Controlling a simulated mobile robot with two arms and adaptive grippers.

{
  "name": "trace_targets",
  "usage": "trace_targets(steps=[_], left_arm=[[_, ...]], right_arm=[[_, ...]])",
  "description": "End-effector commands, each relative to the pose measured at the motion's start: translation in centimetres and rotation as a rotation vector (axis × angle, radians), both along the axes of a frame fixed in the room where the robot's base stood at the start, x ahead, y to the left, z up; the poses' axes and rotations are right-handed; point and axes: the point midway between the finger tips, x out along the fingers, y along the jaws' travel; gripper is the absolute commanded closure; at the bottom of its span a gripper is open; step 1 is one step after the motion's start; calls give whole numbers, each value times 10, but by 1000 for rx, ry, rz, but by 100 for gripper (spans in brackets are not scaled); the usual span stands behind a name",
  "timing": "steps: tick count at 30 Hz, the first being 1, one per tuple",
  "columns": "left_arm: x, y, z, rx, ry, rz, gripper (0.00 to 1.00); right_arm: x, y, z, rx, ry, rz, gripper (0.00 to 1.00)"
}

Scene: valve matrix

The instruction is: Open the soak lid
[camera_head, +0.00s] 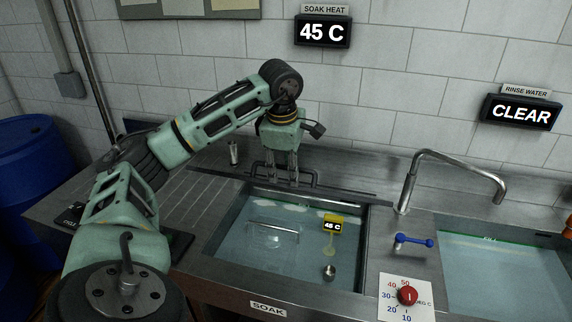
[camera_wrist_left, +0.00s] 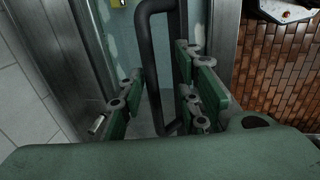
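The soak basin (camera_head: 213,240) holds water in the middle of the counter, with a sign reading SOAK on its front. A dark bar handle (camera_head: 312,178) stands at its back edge; it also shows in the left wrist view (camera_wrist_left: 148,50). The lid's panel cannot be clearly told from the basin and water. My left gripper (camera_head: 283,176) reaches down at the handle. In the left wrist view its fingers (camera_wrist_left: 160,100) stand apart on either side of the bar, with gaps showing. My right gripper is not in view.
A faucet (camera_head: 450,160), a blue lever (camera_head: 414,240) and a red dial knob (camera_head: 407,295) are to the right, beside the rinse basin (camera_head: 500,275). The tiled wall stands close behind my left gripper.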

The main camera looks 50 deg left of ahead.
Motion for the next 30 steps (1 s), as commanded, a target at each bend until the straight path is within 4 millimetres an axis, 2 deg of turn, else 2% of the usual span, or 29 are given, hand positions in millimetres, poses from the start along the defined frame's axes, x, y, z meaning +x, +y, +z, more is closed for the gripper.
trace_targets(steps=[14,26,30], left_arm=[[12,7,32,0,-3,2,72],[22,14,56,1,-3,1,72],[26,16,62,0,-4,2,72]], right_arm=[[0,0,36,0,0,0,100],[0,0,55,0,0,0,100],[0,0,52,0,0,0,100]])
